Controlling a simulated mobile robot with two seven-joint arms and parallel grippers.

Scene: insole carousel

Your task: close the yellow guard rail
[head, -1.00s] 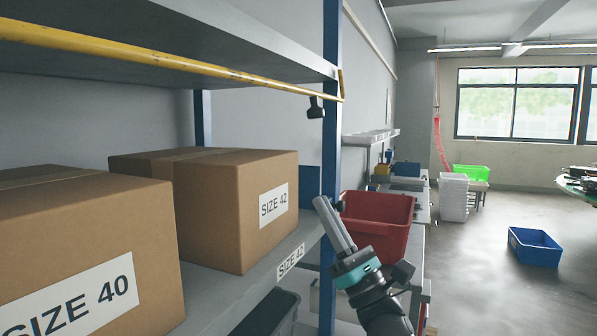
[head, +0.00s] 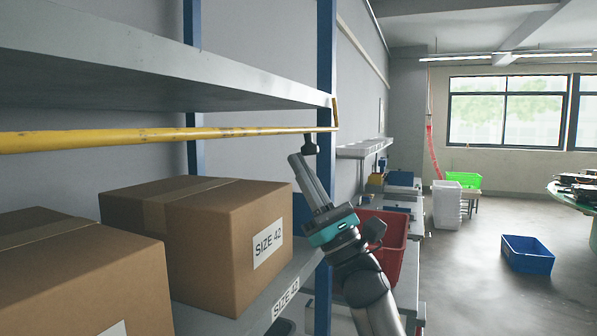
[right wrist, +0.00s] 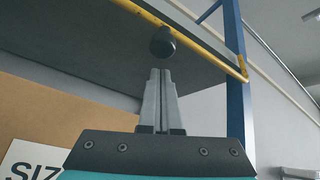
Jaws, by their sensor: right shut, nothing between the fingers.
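The yellow guard rail (head: 200,134) runs almost level across the front of the shelf, just below the upper shelf board, and ends near the blue post. A black knob (head: 310,146) hangs from the rail near that end; it also shows in the right wrist view (right wrist: 163,42). My right gripper (head: 297,160) is shut and empty, tilted upward, with its fingertips close beneath the knob. I cannot tell whether they touch it. In the right wrist view the fingertips (right wrist: 160,72) point at the knob. My left gripper is not in view.
Cardboard boxes, one labelled SIZE 42 (head: 200,240), stand on the lower shelf left of my gripper. The blue post (head: 327,60) is close on the right. A red bin (head: 385,235) is behind my arm. A blue bin (head: 527,254) lies on open floor.

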